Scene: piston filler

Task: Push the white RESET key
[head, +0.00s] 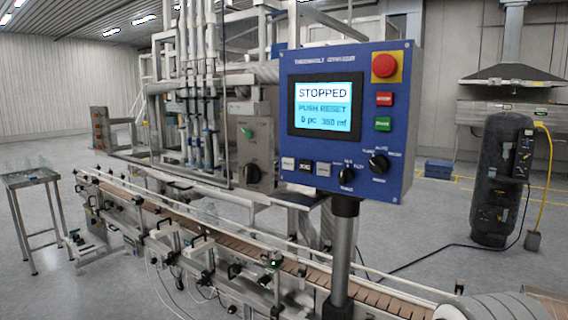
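Along the lower left of the panel is a row of small keys: a white key (288,164), a black key (305,166) and another pale key (323,169). Their lettering is too small to read, so I cannot tell which pale one is RESET. My gripper is not in view, and nothing covers the panel's face.
On the panel are a red mushroom button (384,65), a red key (384,99), a green key (383,123) and two black rotary knobs (378,164) (346,176). The conveyor (230,243) runs below and in front. A black tank (498,180) stands at the right.

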